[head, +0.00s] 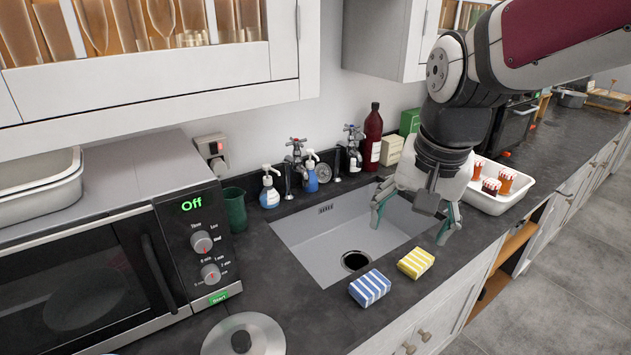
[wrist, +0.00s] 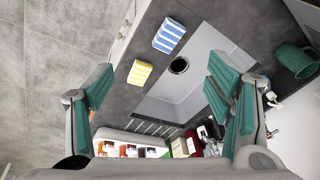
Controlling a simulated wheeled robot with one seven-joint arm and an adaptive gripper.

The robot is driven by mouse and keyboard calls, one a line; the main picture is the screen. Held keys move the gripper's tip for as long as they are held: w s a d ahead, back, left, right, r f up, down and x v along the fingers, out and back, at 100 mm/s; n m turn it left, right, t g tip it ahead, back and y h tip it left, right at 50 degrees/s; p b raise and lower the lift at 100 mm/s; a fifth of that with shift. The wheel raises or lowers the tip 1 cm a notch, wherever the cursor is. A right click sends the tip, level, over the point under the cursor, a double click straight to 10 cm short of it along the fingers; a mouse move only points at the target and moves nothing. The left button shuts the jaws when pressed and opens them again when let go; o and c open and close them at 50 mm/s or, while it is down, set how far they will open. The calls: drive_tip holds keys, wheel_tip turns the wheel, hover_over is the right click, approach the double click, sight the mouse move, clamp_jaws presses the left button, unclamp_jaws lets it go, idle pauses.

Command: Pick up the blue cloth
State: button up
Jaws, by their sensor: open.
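The blue cloth (head: 370,288) is a folded, blue-and-white striped block on the dark counter in front of the sink. It also shows in the wrist view (wrist: 169,35), near the top centre. A similar yellow-and-white striped cloth (head: 416,263) lies just to its right in the head view, and it shows in the wrist view (wrist: 140,73). My gripper (head: 415,222) hangs over the right part of the sink, above the counter, with its green-padded fingers spread. In the wrist view the fingers (wrist: 158,88) are wide apart with nothing held between them. It is apart from both cloths.
The sink (head: 335,235) is sunk into the counter behind the cloths. A microwave (head: 110,270) stands at the left, with a round lid (head: 215,340) before it. A white tray of jars (head: 490,200) stands right of my gripper. Soap bottles (head: 270,190) stand behind the sink.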

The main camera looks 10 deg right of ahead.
sight(371, 283)
drive_tip(key=w+f+m+g+b, duration=0.25)
drive_tip(key=w+f+m, duration=0.35)
drive_tip(key=w+f, duration=0.75)
drive_tip(key=f, duration=0.5)
drive_tip(key=s+f+p, duration=0.1)
drive_tip(key=f, duration=0.9)
drive_tip(key=shift+s+p, duration=0.2)
drive_tip(key=shift+p, duration=0.15)
drive_tip(key=c, duration=1.2)
